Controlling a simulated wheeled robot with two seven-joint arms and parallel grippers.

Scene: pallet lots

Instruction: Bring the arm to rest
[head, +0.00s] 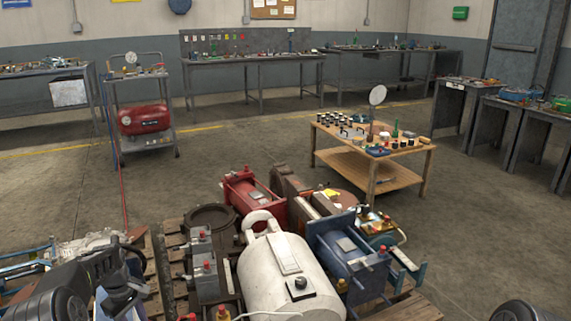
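My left arm (85,275) is folded low in the bottom left corner, a dark link beside the pallet. Its end, a dark gripper-like part (118,286), hangs close to the pallet's left side. I cannot make out its fingers or anything held in them. Only a dark rounded part of my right arm (530,312) shows at the bottom right edge. My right gripper is out of the picture.
A wooden pallet (172,272) close in front carries a white tank (280,270), a red machine (243,188) and a blue machine (345,262). A wooden table (405,160) with small parts stands behind. Workbenches line the walls. The floor at right (490,225) is clear.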

